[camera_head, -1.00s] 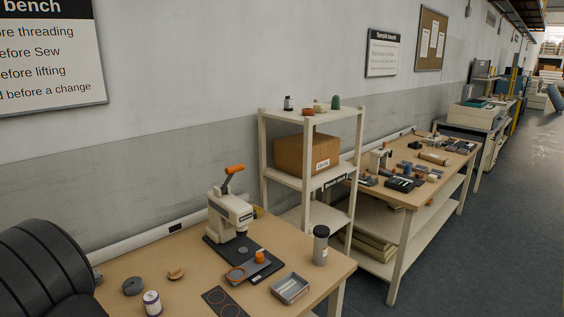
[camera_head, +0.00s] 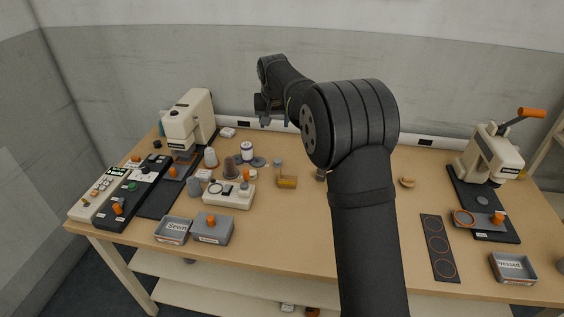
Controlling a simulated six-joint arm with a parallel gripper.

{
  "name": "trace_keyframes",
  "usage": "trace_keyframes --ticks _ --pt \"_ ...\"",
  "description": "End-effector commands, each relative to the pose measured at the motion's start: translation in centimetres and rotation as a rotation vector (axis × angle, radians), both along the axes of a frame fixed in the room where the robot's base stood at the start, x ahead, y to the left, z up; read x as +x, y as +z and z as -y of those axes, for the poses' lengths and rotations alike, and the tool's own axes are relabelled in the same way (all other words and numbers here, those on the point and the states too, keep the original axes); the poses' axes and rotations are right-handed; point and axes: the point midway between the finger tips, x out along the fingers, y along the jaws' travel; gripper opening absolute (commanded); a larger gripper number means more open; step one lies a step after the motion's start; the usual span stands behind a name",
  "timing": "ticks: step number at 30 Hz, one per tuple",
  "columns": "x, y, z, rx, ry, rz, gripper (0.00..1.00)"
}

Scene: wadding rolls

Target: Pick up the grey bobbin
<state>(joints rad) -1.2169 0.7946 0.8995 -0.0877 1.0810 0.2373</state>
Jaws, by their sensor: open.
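My gripper (camera_head: 272,118) hangs above the back of the bench, left of my forearm, open, with nothing seen between its fingers. It is small and dark here. I cannot tell for certain which thing is the grey bobbin. A flat grey round piece (camera_head: 259,162) lies near a white jar (camera_head: 246,149), below and left of my gripper. A small grey piece (camera_head: 278,163) is just right of it. Another dark grey piece (camera_head: 320,175) shows beside my arm and is partly hidden by it.
Grey trays (camera_head: 173,230) sit along the front edge. A yellow-brown block (camera_head: 287,182) lies mid-bench. The front middle is clear.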

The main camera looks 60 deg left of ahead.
Motion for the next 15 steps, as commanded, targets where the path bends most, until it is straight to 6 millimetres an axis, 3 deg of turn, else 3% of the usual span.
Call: trace_keyframes --ticks 1,4,15 --pt "1.0 -1.9 -0.1 -0.003 0.048 -0.004 0.57" --pt "2.3 -4.5 -0.4 0.002 0.144 -0.004 0.57" --pt "3.9 -9.6 -1.6 0.013 0.252 0.005 0.57"
